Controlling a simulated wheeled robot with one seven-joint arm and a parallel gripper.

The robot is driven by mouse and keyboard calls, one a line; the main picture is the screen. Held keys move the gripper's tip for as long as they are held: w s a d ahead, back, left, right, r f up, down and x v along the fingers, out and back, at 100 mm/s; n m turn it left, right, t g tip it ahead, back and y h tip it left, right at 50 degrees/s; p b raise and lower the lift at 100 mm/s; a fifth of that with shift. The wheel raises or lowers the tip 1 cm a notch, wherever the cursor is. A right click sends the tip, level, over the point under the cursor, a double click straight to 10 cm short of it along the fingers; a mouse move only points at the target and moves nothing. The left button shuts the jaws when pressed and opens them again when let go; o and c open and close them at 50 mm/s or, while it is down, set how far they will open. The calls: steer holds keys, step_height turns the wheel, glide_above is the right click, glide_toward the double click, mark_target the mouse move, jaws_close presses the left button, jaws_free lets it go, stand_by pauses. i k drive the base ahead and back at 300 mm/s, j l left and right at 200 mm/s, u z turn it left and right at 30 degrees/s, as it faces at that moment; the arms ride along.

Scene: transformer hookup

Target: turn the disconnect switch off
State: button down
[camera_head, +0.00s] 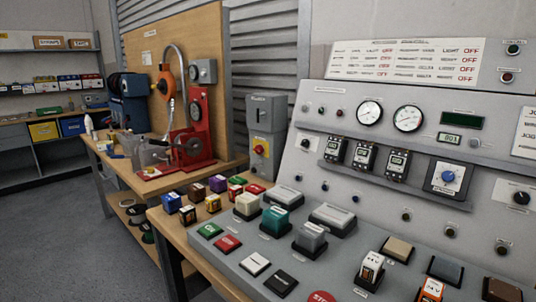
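A grey upright switch box (265,115) stands at the back of the bench, between the corrugated shutter and the grey control console. It looks like the disconnect. A red rotary handle on a yellow plate (261,147) is on its lower front, and a small label is near its top. The handle is too small to read its exact position. My gripper is not in this view, and nothing is seen touching the box.
The sloped console (410,150) with gauges, knobs and a breaker row fills the right. Several coloured blocks and buttons cover its front ledge. A red hand-wheel stand (195,135) is on the wooden bench at left. Open floor (60,225) lies at lower left.

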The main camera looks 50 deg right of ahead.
mark_target(259, 149)
steer(key=i+l+z, duration=0.2)
steer(key=i, duration=0.35)
steer(key=i+l+z, duration=0.2)
steer(key=i, duration=0.4)
steer(key=i+l+z, duration=0.2)
steer(key=i, duration=0.4)
